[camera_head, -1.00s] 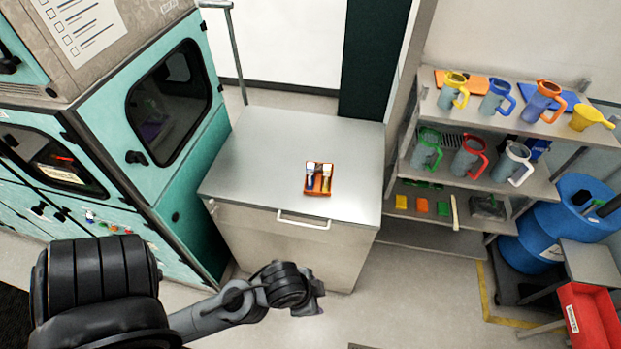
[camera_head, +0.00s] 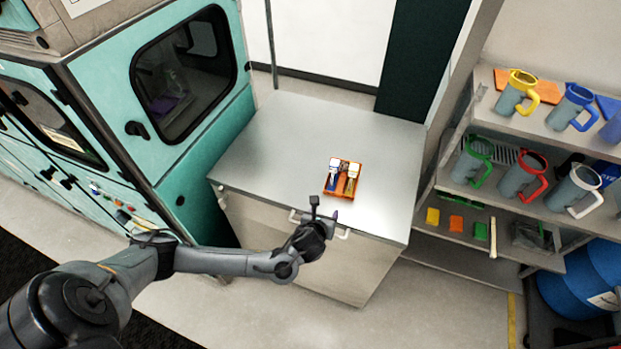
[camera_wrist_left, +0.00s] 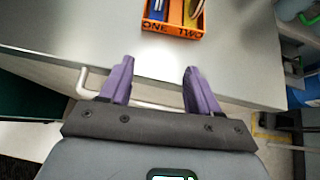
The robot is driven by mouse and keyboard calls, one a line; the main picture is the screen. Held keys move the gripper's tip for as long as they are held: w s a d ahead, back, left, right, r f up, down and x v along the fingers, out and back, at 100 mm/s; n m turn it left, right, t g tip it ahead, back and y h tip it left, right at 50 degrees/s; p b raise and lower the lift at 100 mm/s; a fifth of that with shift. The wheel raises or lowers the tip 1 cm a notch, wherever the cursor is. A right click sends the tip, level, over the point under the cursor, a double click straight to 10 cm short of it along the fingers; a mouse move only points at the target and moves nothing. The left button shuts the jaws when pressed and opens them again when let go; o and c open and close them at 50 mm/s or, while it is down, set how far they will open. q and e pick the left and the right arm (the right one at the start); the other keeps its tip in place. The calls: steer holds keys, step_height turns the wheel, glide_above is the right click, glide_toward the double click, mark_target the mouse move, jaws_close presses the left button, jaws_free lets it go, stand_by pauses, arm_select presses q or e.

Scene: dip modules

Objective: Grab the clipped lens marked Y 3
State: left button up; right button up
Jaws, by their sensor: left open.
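An orange tray (camera_head: 338,194) stands on the grey cabinet top. It holds a blue item (camera_head: 334,182) in its left slot and a yellow item (camera_head: 350,185) in its right slot, both with pale upper parts. The left wrist view shows the tray's front wall (camera_wrist_left: 173,29) marked ONE and TWO, with the blue item (camera_wrist_left: 157,10) behind ONE and the yellow item (camera_wrist_left: 193,10) behind TWO. No Y 3 mark is readable. My left gripper (camera_wrist_left: 158,68) is open and empty, near the cabinet's front edge, short of the tray. My right gripper is out of view.
The cabinet top (camera_head: 290,130) is bare around the tray, with a handle (camera_wrist_left: 150,104) along its front. A teal machine (camera_head: 215,125) stands at left. Shelves with several jugs (camera_head: 520,175) and a blue drum (camera_head: 575,290) stand at right.

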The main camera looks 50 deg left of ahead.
arm_select(q)
steer(key=shift+t+y, duration=0.4)
steer(key=w+a, duration=0.1)
steer(key=w+a+r, duration=0.1)
steer(key=w+a+b, duration=0.1)
steer(key=shift+a+r, duration=0.2)
steer(key=shift+r, duration=0.2)
steer(key=t+b, duration=0.1)
glide_toward(336, 162)
step_height(336, 162, down, 2)
steer(key=shift+y, duration=0.4)
steer(key=x, duration=0.4)
steer(key=shift+w+r, duration=0.3)
steer(key=shift+w, duration=0.2)
steer(key=shift+p+x, duration=0.3)
steer(key=shift+x, duration=2.9)
steer(key=shift+s+a+f, duration=0.1)
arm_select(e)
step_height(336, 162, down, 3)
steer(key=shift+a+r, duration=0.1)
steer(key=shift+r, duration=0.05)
arm_select(q)
steer(key=shift+c, duration=0.2)
jaws_close()
